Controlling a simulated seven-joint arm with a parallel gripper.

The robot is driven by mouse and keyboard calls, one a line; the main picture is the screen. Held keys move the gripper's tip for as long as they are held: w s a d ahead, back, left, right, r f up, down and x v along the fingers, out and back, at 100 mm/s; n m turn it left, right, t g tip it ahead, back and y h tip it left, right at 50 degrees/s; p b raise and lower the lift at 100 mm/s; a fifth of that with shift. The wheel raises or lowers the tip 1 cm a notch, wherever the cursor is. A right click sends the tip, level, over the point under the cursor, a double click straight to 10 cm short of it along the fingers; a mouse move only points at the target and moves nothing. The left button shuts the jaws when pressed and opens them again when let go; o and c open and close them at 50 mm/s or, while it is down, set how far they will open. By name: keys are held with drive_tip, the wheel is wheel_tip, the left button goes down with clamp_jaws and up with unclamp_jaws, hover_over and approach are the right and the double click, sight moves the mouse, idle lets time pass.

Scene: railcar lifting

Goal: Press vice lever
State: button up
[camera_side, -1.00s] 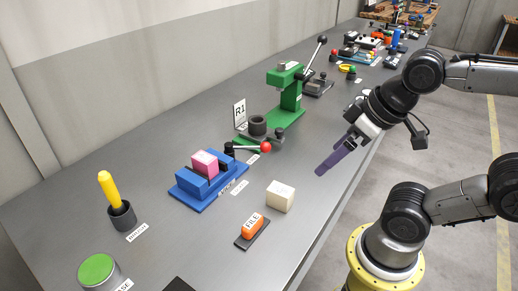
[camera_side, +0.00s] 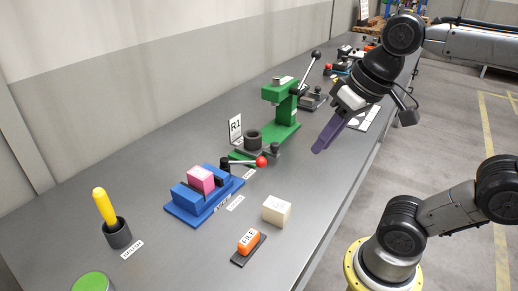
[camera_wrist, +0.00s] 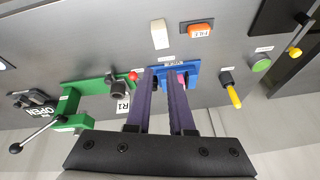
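The blue vice (camera_side: 183,208) stands on the bench with a pink block (camera_side: 200,178) between its jaws. My gripper (camera_side: 318,150) hangs in the air to the right of the red ball, touching nothing. In the wrist view my gripper (camera_wrist: 164,70) has two purple fingers with a narrow gap between them, nothing held. The fingers partly cover the vice (camera_wrist: 194,70) there, and the red ball (camera_wrist: 133,76) shows just left of the left finger.
A green press (camera_side: 287,105) with a lever stands behind the vice. A dark ring part (camera_side: 253,139) sits by the R1 sign (camera_side: 235,127). A cream block (camera_side: 276,210) and an orange file block (camera_side: 249,242) lie in front. A yellow-handled tool (camera_side: 105,205) stands in a cup.

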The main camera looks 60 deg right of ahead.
drive_tip(key=w+r+m, duration=0.1)
drive_tip(key=w, duration=0.1)
drive_tip(key=w+d+r+m+g, duration=0.1)
drive_tip(key=w+r, duration=0.1)
drive_tip(key=w, duration=0.1)
drive_tip(key=w+d+r+m, duration=0.1)
drive_tip(key=w+r, duration=0.1)
drive_tip(key=w, duration=0.1)
drive_tip(key=shift+w+r+g, duration=0.15)
drive_tip(key=shift+r+g, duration=0.1)
drive_tip(key=shift+g, duration=0.15)
clamp_jaws()
drive_tip(key=w+d+f+m+g+y, duration=0.1)
drive_tip(key=w+d+f+m+g, duration=0.1)
drive_tip(key=w+d, duration=0.45)
drive_tip(key=w+d+f+m+g, duration=0.15)
drive_tip(key=w+d, duration=0.25)
drive_tip(key=w, duration=0.5)
drive_tip(key=w+d+f+m+y, duration=0.1)
drive_tip(key=w+d+f+m, duration=0.1)
drive_tip(key=d+f, duration=0.4)
drive_tip(key=shift+w+f+g, duration=0.45)
drive_tip(key=shift+f, duration=1.35)
drive_tip(key=shift+d, duration=0.1)
